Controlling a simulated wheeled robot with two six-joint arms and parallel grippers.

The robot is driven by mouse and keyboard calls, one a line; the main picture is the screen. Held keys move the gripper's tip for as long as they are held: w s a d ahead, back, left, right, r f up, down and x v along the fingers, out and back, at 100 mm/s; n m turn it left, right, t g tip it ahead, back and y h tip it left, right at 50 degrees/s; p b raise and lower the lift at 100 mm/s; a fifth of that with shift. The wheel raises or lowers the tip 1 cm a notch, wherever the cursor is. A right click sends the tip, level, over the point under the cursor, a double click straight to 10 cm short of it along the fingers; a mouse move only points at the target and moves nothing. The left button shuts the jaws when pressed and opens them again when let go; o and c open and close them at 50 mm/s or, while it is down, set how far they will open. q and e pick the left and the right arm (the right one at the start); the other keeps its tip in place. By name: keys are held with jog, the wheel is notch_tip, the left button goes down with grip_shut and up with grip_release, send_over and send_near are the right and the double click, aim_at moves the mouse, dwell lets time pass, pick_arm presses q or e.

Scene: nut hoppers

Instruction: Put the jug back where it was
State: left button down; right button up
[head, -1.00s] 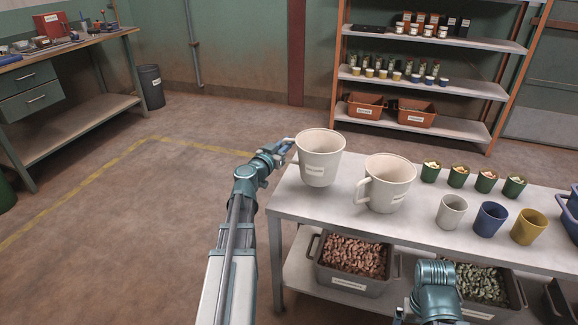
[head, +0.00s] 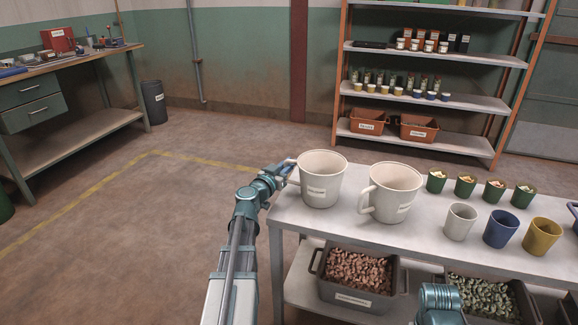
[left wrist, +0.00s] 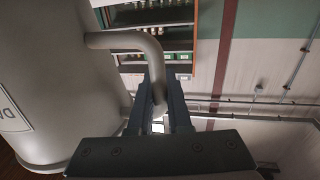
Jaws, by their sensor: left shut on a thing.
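A large cream jug (head: 321,180) with a white label is upright at the left end of the grey table (head: 420,237). Its base is at or just above the tabletop; I cannot tell for sure that it touches. My left gripper (head: 287,170) is shut on the jug's handle, on its left side. In the left wrist view the handle (left wrist: 125,40) runs between the two fingers (left wrist: 159,100), and the jug's wall (left wrist: 55,70) fills the left. A second cream jug (head: 393,190) stands just right, its handle toward the held jug. My right gripper is out of view.
Small green cups (head: 465,186) with contents stand behind white (head: 458,222), blue (head: 500,228) and yellow (head: 541,235) cups. Bins of brown pieces (head: 357,272) and green pieces (head: 485,298) sit on the lower shelf. Open floor (head: 130,240) lies left of the table.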

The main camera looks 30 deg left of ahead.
pick_arm(q)
jog(key=c, duration=0.9)
grip_release()
jog(key=shift+f, duration=0.1)
jog(key=shift+o, duration=0.2)
jog(key=shift+r, duration=0.2)
jog(key=s, duration=1.2)
jog(key=shift+d, duration=0.2)
jog(key=shift+d+f, duration=0.1)
